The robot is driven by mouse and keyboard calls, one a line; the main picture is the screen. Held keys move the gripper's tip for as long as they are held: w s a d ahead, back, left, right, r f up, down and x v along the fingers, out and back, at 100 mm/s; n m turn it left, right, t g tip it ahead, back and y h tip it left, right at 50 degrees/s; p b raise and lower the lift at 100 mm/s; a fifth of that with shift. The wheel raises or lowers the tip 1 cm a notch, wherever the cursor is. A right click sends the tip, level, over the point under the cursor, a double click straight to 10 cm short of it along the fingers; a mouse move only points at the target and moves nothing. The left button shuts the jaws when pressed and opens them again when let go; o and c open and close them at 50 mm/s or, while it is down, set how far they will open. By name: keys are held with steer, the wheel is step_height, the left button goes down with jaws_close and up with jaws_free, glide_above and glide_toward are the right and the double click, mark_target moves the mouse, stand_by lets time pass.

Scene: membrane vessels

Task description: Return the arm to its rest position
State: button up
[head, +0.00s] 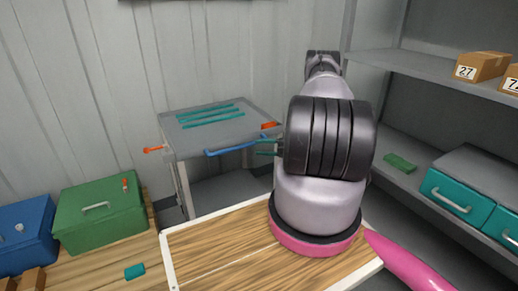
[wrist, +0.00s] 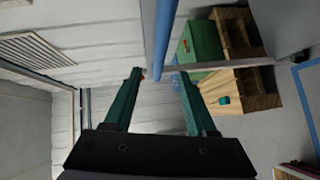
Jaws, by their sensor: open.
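My arm (head: 318,200) rises in the middle of the head view and hides part of what is behind it. The teal fingers of my gripper (head: 266,148) show at its left side, close to the right end of a blue bar (head: 228,150) by the grey cart. In the wrist view my gripper (wrist: 159,72) is open, with its two teal fingers apart. The blue bar (wrist: 163,35) reaches down from the top towards the gap between the fingertips. I cannot tell whether it touches them.
The grey cart (head: 235,131) carries several teal strips. A green box (head: 98,222) and a blue box (head: 24,238) stand at the left. A grey shelf (head: 420,66) with cardboard boxes (head: 482,66) and teal drawers (head: 455,192) is close on the right. A wooden board (head: 215,245) lies below my arm.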

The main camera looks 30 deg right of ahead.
steer(key=shift+r, duration=0.1)
steer(key=s+a+r+n+g+h, duration=0.1)
steer(key=a+r+n+g, duration=0.2)
steer(key=a+r+n, duration=0.55)
steer(key=s+a+r+n+g, duration=0.15)
steer(key=r+n, duration=0.35)
steer(key=r, duration=0.9)
steer(key=s+a+r+n+g+h, duration=0.1)
steer(key=a+r+n+g, duration=0.4)
steer(key=r, duration=0.6)
steer(key=s+a+r+n+t+h, duration=0.1)
steer(key=s+a+r+n+h, duration=0.5)
steer(key=s+r+n, duration=0.75)
steer(key=s+a+r+n+t+h, duration=0.1)
steer(key=s+r+n+t, duration=0.1)
steer(key=s+n, duration=0.3)
steer(key=s+r+n+t+h, duration=0.1)
steer(key=s+n, duration=0.4)
steer(key=s, duration=0.5)
steer(key=shift+s+a+r+t, duration=0.35)
steer(key=shift+r+t, duration=0.5)
steer(key=shift+r, duration=0.4)
